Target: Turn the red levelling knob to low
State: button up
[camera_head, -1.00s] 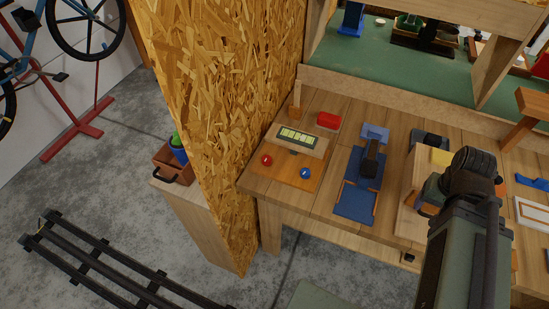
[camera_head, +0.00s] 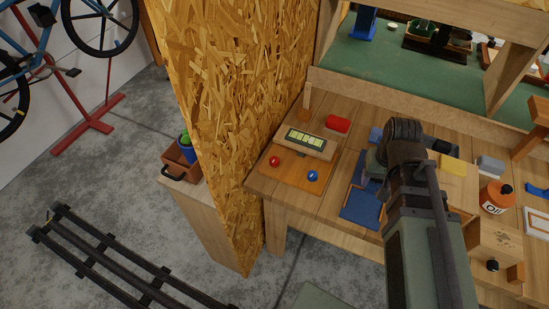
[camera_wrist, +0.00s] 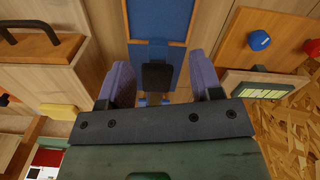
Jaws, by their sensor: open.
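The red knob (camera_head: 274,161) sits at the left of an orange-brown board (camera_head: 293,175) near the bench's left end, with a white pointer mark. A blue knob (camera_head: 312,175) is to its right. A display box (camera_head: 306,141) with lit green bars stands behind them. In the wrist view the red knob (camera_wrist: 312,47) is at the right edge, partly cut off, beside the blue knob (camera_wrist: 259,40). In the head view my arm mostly hides the gripper.
A red block (camera_head: 337,124) lies behind the display box. The blue tray (camera_head: 361,207) is right of the board. An orange oil bottle (camera_head: 495,197) and wooden box (camera_head: 494,240) stand farther right. A chipboard wall (camera_head: 245,110) rises at the bench's left end.

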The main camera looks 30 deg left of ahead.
jog(key=s+a, duration=0.2)
jog(key=a, duration=2.4)
jog(key=m, duration=0.5)
send_near(274, 159)
notch_tip(274, 159, down, 10)
jog(key=b, duration=1.1)
jog(key=shift+d+r, duration=0.1)
jog(key=shift+r, duration=0.1)
jog(key=c, duration=0.9)
